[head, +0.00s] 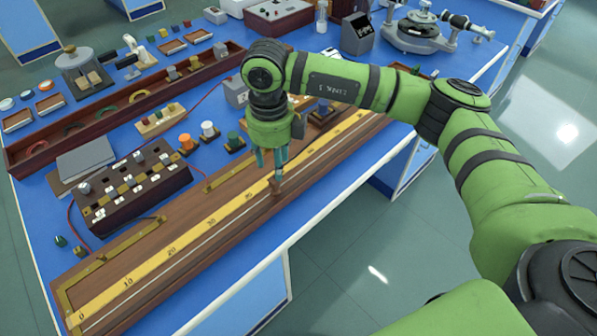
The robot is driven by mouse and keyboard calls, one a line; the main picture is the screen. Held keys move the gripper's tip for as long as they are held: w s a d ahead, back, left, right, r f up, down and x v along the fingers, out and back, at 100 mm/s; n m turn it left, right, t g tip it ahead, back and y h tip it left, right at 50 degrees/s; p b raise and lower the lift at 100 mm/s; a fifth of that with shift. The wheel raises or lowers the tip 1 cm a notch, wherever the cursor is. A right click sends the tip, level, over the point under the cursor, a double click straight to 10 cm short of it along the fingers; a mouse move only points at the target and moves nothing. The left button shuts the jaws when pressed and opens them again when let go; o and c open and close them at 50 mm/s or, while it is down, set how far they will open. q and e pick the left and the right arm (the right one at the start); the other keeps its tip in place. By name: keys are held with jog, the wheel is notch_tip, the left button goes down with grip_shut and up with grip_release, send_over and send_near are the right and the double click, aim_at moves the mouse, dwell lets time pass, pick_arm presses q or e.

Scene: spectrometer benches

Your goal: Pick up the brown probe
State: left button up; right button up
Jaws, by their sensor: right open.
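The brown probe (276,187) is a small brown piece standing at the wire on the long wooden board with a yellow scale (190,235). My right gripper (273,162) points down over the board, just above the probe. Its fingers are open, with the probe's visible part at or just below the fingertips. I cannot tell whether a finger touches it. The probe's upper part is hard to make out between the fingers. My left gripper is not in view.
A dark box with plugs (130,192) stands left of the board. Orange, white and green terminals (208,130) stand behind it. A long wooden trough (95,120) holds coiled leads. A round spectrometer (415,35) stands at the back right. The bench's front edge is close to the board.

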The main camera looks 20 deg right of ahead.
aim_at(274, 179)
jog(key=f, duration=0.1)
jog(key=a+f+p, duration=0.1)
jog(key=shift+f, duration=0.35)
notch_tip(274, 179, down, 3)
jog(key=shift+d+r+p, duration=0.15)
jog(key=shift+r+p, duration=0.05)
jog(key=shift+p, duration=0.6)
jog(key=shift+d+f, duration=0.1)
jog(key=shift+f, duration=0.65)
grip_shut()
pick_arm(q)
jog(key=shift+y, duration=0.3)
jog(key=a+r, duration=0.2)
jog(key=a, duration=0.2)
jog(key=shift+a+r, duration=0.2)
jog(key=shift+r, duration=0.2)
